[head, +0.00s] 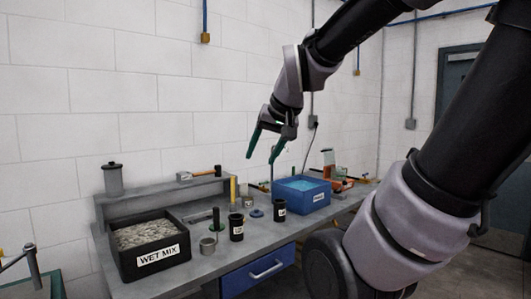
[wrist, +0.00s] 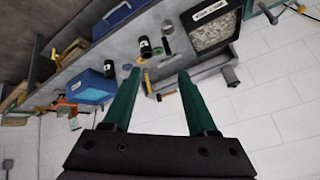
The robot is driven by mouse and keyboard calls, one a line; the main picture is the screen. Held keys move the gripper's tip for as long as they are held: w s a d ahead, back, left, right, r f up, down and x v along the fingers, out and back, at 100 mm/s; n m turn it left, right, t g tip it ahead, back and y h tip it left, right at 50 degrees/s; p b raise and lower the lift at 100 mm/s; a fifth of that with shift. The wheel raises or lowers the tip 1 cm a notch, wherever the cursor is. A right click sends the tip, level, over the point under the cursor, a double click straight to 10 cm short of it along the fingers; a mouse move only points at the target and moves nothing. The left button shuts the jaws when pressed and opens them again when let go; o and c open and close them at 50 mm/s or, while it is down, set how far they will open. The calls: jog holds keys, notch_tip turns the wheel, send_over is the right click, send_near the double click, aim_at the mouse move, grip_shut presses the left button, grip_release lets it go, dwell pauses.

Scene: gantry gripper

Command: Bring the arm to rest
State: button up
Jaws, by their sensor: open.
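My gripper (head: 262,145) is in the air above the workbench (head: 213,263), in front of the white block wall. Its two green fingers point down and are apart, with nothing between them. In the wrist view my gripper (wrist: 160,85) also shows open and empty, with the bench beyond the fingertips. My dark and grey arm comes in from the upper right of the head view.
The bench holds a black WET MIX bin (head: 150,245) of grey gravel, a grey canister (head: 113,179), a shelf with a hammer, dark jars (head: 236,227), a blue bin (head: 301,194) and orange items (head: 341,184). Open air surrounds the fingers.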

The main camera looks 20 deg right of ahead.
jog(key=shift+g+y, duration=0.4)
jog(key=shift+y, duration=0.1)
jog(key=s, duration=0.1)
jog(key=s+a, duration=0.1)
jog(key=s, duration=0.2)
jog(key=shift+s+a+r, duration=0.2)
jog(key=shift+s+r, duration=0.2)
